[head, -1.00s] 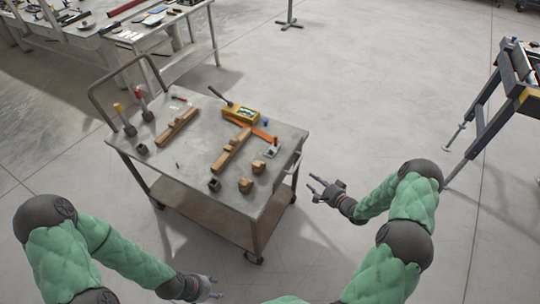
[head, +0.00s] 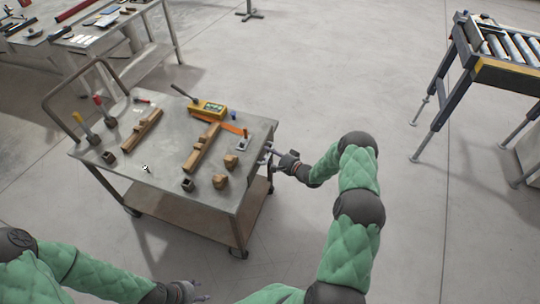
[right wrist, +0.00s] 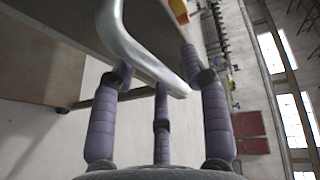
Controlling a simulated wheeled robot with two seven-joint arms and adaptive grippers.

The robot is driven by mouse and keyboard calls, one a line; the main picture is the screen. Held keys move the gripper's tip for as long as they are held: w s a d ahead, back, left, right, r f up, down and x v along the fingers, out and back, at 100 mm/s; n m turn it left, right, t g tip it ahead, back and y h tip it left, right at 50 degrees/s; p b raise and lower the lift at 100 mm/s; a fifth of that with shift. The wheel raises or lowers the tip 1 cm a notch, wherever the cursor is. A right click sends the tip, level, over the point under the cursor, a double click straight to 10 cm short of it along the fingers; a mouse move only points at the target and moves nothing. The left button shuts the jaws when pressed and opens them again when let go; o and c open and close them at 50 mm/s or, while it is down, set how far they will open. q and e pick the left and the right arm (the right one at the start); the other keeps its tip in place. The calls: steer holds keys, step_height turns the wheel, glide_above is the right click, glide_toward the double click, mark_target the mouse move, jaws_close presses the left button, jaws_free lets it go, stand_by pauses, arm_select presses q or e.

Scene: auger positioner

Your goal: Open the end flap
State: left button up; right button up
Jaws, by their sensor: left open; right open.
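The roller stand (head: 487,65) is at the upper right of the head view, with metal rollers, dark legs and a yellow corner. A grey upright plate (head: 467,31) is at its near end; I cannot tell whether this is the end flap. My right gripper (head: 268,154) is at the right end handle of a metal cart. In the right wrist view its purple fingers (right wrist: 162,100) are spread, with the silver bent handle (right wrist: 135,45) between them; I cannot tell if they touch. My left gripper (head: 200,294) is low at the bottom edge, partly cut off, open and empty.
The cart (head: 150,170) carries wooden pieces, a yellow instrument (head: 208,108), an orange strip and small tools. A cluttered workbench (head: 95,40) stands at the upper left. Open floor lies between the cart and the roller stand.

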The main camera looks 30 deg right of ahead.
steer(key=shift+w, duration=0.2)
jaws_close()
arm_select(q)
steer(key=shift+f, duration=0.15)
